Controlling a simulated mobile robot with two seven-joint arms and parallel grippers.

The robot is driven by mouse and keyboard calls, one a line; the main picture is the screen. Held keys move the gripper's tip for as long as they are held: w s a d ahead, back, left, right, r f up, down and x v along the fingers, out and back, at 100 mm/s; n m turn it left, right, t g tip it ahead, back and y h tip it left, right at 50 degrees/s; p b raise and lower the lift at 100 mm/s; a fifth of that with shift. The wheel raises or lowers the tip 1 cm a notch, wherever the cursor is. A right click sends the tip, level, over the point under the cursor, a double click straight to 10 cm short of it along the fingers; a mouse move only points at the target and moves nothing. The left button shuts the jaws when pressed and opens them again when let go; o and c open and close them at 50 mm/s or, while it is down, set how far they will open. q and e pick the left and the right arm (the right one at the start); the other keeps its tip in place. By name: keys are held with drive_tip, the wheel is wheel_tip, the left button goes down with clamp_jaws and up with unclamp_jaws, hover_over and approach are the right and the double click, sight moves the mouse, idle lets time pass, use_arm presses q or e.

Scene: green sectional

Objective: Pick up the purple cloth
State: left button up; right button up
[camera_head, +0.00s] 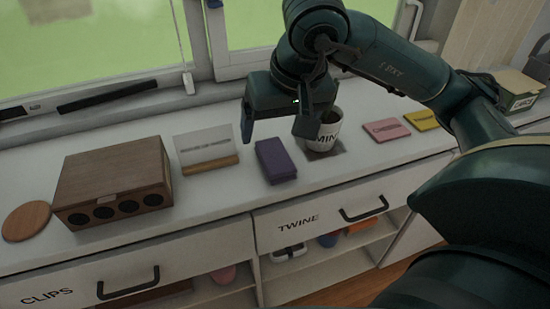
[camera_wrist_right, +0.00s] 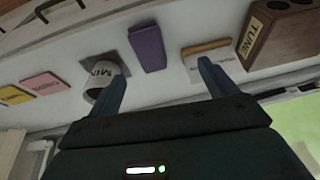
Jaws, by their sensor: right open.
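The purple cloth (camera_head: 275,161) lies folded as a flat block on the white counter, between a small white card stand and a mug. It also shows in the right wrist view (camera_wrist_right: 147,49), ahead of the fingers. My right gripper (camera_head: 282,136) is open and empty. In the head view its fingertips point down, above and slightly behind the cloth, apart from it. In the right wrist view the two fingers (camera_wrist_right: 162,76) are spread wide with the cloth beyond the gap between them. My left gripper is in neither view.
The mug (camera_head: 325,136) stands on a dark mat just right of the cloth. The card stand (camera_head: 208,150) and wooden box (camera_head: 113,184) are on the left. Pink (camera_head: 386,130) and yellow (camera_head: 422,120) folded pieces lie further right. The window sill runs behind; drawers are in front.

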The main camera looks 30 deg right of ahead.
drive_tip(key=d+h, duration=0.1)
drive_tip(key=d, duration=0.1)
approach(274, 152)
wheel_tip(274, 152, down, 3)
drive_tip(key=shift+w+d+f, duration=0.1)
drive_tip(key=shift+w+d, duration=0.05)
drive_tip(key=shift+d, duration=0.05)
drive_tip(key=x, duration=0.4)
drive_tip(key=shift+w+f, duration=0.2)
drive_tip(key=shift+w, duration=0.25)
drive_tip(key=shift+w+f, duration=0.2)
drive_tip(key=shift+f, duration=0.2)
drive_tip(key=shift+f+b, duration=0.2)
drive_tip(key=shift+b, duration=0.15)
drive_tip(key=shift+c, duration=0.6)
